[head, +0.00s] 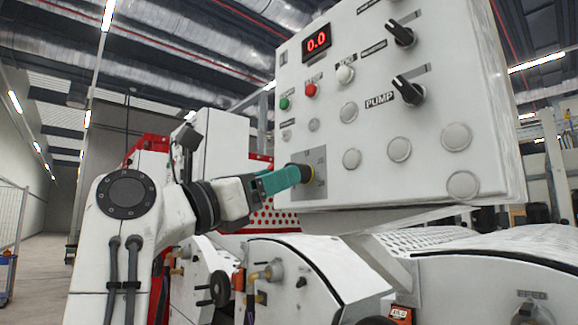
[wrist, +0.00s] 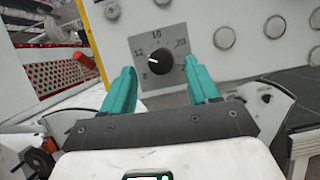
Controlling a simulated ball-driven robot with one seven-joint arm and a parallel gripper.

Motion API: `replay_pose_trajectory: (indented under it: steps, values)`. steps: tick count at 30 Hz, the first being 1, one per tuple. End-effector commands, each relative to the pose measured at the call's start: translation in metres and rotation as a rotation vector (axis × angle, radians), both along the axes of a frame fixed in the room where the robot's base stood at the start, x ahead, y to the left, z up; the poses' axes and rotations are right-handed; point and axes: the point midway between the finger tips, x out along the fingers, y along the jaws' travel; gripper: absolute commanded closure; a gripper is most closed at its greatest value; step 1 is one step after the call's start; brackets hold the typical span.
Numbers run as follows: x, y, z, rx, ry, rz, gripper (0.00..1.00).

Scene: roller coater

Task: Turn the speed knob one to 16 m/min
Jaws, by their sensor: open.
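The speed knob (wrist: 160,63) is black with a white pointer mark, on a grey scale plate (wrist: 176,81) with numbers including 12 and 16. Its pointer faces left, below the 12 and well short of the 16. My gripper (wrist: 158,72) is open, its teal fingers apart on the left and right of the knob in the wrist view. In the head view my gripper (head: 296,174) is at the panel's lower left, and its fingers partly hide the knob (head: 307,173). Whether the fingers touch the knob cannot be told.
The white control panel (head: 430,140) carries a red display (head: 316,43) reading 0.0, green (head: 284,103) and red (head: 311,90) buttons, a PUMP switch (head: 408,91) and several round caps. White machine covers (head: 320,275) lie below. A red perforated guard (wrist: 60,80) stands left.

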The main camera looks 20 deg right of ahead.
Motion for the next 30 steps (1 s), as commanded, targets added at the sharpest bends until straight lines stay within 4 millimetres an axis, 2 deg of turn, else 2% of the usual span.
replay_pose_trajectory:
  steps: [3,7,20,30]
  values:
    - [0.004,-0.018,0.009,0.0,0.0,-0.003,0.4]
    - [0.008,-0.03,0.014,-0.001,0.0,-0.001,0.4]
    - [0.011,-0.037,0.016,-0.001,0.001,0.0,0.4]
    - [0.011,-0.037,0.016,-0.001,0.001,0.0,0.73]
